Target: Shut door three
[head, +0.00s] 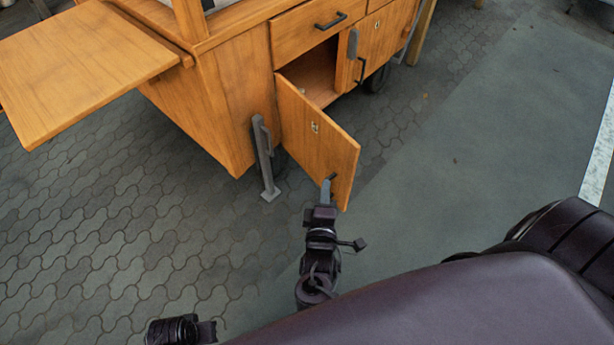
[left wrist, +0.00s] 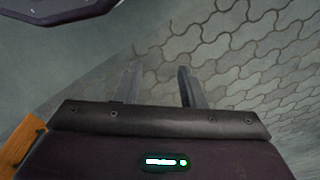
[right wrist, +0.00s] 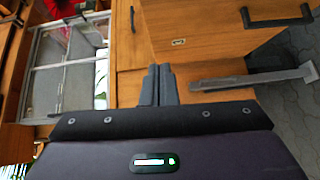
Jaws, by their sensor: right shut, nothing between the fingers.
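The wooden cabinet door (head: 318,150) stands swung open from the cart's front, with a dark compartment behind it. Contact cannot be told. My left gripper (left wrist: 162,85) is open and empty above the paving, away from the cart.
A grey post (head: 262,165) with a handle stands at the cart's corner, left of the door. A wooden side leaf (head: 80,65) juts out left. The floor in front is clear.

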